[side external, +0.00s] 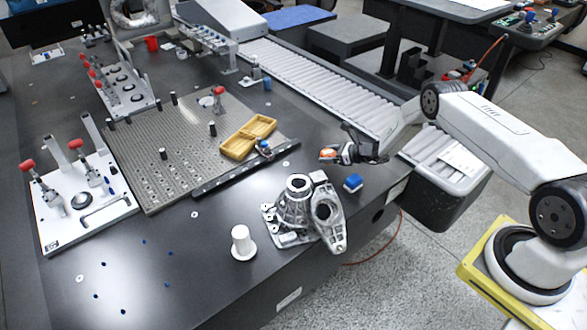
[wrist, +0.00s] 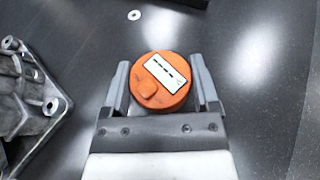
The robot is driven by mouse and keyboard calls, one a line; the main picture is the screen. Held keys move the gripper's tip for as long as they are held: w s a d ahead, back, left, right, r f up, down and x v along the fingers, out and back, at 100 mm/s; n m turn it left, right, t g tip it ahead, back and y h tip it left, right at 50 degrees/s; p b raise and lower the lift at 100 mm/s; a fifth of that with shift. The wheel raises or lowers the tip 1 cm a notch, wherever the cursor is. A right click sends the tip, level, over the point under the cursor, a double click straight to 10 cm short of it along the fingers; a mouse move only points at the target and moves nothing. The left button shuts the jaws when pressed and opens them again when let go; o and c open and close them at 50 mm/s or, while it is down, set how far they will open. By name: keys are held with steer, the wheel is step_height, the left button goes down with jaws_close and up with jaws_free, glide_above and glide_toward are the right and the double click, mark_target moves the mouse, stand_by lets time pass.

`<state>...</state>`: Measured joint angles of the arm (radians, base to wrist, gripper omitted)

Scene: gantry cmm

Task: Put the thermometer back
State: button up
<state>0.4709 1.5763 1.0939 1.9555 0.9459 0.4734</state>
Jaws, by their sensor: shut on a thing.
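The thermometer (wrist: 160,82) is a round orange device with a pale display strip and a raised orange button. In the wrist view it sits between the two fingers of my gripper (wrist: 163,85), which are shut on it from left and right. In the side external view the orange thermometer (side external: 328,154) shows at the tip of my gripper (side external: 335,153), above the dark table near its right edge. No holder for the thermometer can be clearly made out.
A metal casting (side external: 296,205) stands below my gripper, with a white spool (side external: 243,243) to its left. A roller conveyor (side external: 310,85) runs behind.

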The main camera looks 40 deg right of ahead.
steer(key=shift+f, duration=1.5)
steer(key=shift+f, duration=0.15)
steer(key=o, duration=1.3)
steer(key=shift+r, duration=0.2)
steer(key=shift+v, duration=6)
steer(key=shift+d+f, duration=0.1)
steer(key=shift+d, duration=0.05)
